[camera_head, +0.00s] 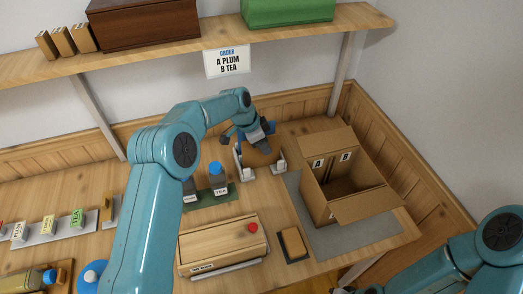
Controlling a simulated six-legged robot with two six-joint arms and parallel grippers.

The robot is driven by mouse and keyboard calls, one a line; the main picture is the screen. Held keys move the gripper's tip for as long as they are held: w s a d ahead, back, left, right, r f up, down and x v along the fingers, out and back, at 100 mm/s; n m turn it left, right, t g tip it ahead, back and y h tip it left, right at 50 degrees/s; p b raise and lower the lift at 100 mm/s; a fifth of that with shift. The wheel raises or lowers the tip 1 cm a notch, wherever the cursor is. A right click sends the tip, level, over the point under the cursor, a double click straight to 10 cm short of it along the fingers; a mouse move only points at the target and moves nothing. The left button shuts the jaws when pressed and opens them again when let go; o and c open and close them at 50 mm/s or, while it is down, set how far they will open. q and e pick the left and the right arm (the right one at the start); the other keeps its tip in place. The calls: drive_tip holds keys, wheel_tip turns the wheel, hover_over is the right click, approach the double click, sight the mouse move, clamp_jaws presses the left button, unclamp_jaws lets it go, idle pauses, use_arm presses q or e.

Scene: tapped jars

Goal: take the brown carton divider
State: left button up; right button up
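A brown piece that looks like the carton divider (260,157) stands between white end brackets (279,167) on the table, behind the middle. My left gripper (252,134) is right above its top edge and partly hides it. I cannot tell whether the fingers touch it or how far apart they are. An open cardboard carton (371,205) with labels A and B stands to the right. My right arm comes in at the lower right; only a dark bit, perhaps its gripper (348,291), shows at the bottom edge.
A wooden box with a red knob (222,250) and a brown block on a dark pad (292,242) lie in front. A grey mat (315,238) lies under the carton. A shelf (140,57) runs above.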

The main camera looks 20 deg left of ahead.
use_arm(q)
drive_tip(key=shift+w+f, duration=0.1)
drive_tip(key=shift+f, duration=0.1)
drive_tip(key=shift+b, duration=0.3)
drive_tip(key=shift+f, duration=0.15)
idle(0.4)
clamp_jaws()
